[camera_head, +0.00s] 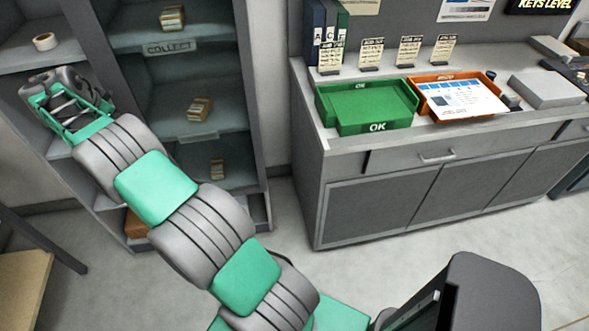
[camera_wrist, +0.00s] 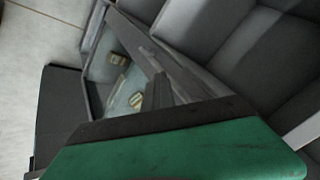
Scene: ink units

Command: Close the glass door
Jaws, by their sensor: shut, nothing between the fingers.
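In the wrist view, a grey-framed pane (camera_wrist: 128,52) looks like the glass door. Small yellowish bundles (camera_wrist: 136,99) show within its frame. The green and dark end of my gripper (camera_wrist: 165,92) covers the lower part of this view, close to the frame; I cannot tell whether they touch. In the head view, the grey cabinet (camera_head: 255,95) shows open-looking shelves, and I cannot make out the door clearly. My gripper (camera_head: 62,100) is shut and empty at the left, in front of the cabinet's left section. My arm hides part of the lower shelves.
A grey counter (camera_head: 345,148) with a green tray (camera_head: 375,128) and an orange tray (camera_head: 430,79) stands right. A wooden top (camera_head: 22,285) is at lower left. Floor is clear between.

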